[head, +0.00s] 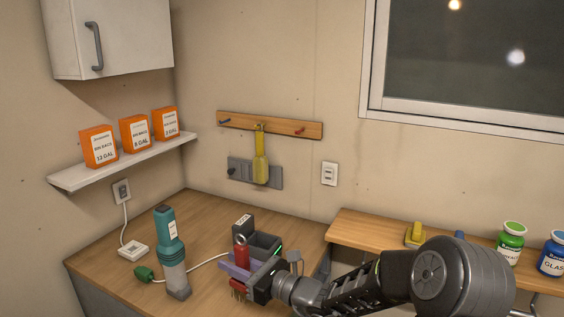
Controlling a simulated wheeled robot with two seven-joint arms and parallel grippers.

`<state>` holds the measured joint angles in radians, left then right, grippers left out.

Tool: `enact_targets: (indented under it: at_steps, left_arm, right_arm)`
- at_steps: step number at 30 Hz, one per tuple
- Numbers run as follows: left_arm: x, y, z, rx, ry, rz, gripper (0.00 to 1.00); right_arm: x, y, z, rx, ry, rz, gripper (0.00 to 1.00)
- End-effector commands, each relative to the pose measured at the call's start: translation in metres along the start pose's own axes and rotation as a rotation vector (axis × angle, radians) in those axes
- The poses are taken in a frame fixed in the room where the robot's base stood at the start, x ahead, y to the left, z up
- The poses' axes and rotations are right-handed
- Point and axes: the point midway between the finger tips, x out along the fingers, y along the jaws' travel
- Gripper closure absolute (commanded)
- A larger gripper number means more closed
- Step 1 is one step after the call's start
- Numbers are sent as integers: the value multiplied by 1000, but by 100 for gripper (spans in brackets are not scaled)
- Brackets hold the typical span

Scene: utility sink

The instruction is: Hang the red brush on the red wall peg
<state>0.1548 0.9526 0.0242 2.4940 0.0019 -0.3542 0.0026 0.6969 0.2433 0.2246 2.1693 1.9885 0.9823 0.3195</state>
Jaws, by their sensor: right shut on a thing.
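The red brush (241,252) is upright in my right gripper (243,269), low over the wooden counter. A ring shows at its top and red bristles show below the jaws; the gripper hides its middle. The right gripper is shut on it. The red wall peg (300,129) is at the right end of a wooden peg rail (280,126) on the back wall, with nothing hanging on it. The brush is below and left of that peg, well apart from it. My left gripper is not in view.
A yellow brush (260,167) hangs mid-rail; a blue peg (224,121) at left is bare. A dark container (266,242) stands right behind the gripper. A teal flashlight-like tool (170,250) stands at left. A raised shelf (371,234) with bottles is at right.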

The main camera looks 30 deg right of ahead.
Motion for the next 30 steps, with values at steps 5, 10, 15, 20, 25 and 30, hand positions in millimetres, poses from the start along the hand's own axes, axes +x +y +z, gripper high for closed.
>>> enact_targets:
  at_steps: [5, 10, 15, 20, 25, 30]
  left_arm:
    - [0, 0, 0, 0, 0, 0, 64]
    - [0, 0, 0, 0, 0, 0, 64]
    - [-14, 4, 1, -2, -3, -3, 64]
    - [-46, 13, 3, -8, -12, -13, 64]
    - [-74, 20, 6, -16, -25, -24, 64]
    - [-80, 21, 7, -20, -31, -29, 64]
  right_arm:
    - [0, 0, 0, 0, -1, 0, 100]
    - [0, 0, 0, 0, -1, 1, 100]
    - [-4, 10, -7, 5, 2, 54, 100]
    - [-22, 46, -26, 12, 2, 218, 100]
    - [-53, 96, -42, 8, -2, 419, 100]
    - [-71, 119, -49, 2, -3, 512, 100]
